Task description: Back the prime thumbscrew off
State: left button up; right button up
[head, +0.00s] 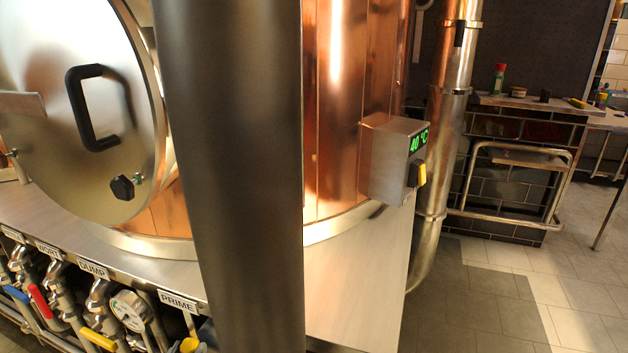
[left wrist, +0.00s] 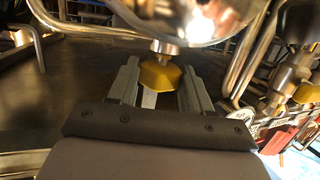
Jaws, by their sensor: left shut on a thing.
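The prime thumbscrew, a yellow knob (left wrist: 160,76) on a metal stem, sits between the fingers of my left gripper (left wrist: 157,82) in the left wrist view. The gripper is shut on it, with one grey finger on each side. The stem runs up toward a shiny round metal body (left wrist: 200,18). In the head view the PRIME label (head: 178,301) is on the bench's front edge, and a bit of yellow (head: 189,345) shows below it at the bottom edge. The gripper there is mostly hidden by a dark upright in front. My right gripper is not in view.
Pipes and valves with coloured handles (head: 98,339) and a pressure gauge (head: 129,310) crowd the area left of the PRIME label. A control box (head: 388,158) reads 40 °C. The tiled floor at right is clear.

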pick_arm(q)
jog(key=o, duration=0.9)
jog(key=shift+w+d+r, duration=0.15)
jog(key=shift+r, duration=0.05)
jog(key=shift+c, duration=0.2)
jog(key=shift+o, duration=0.8)
jog(key=shift+f, duration=0.1)
jog(key=p+v, duration=0.4)
jog(key=v, duration=0.2)
jog(key=shift+p, duration=0.35)
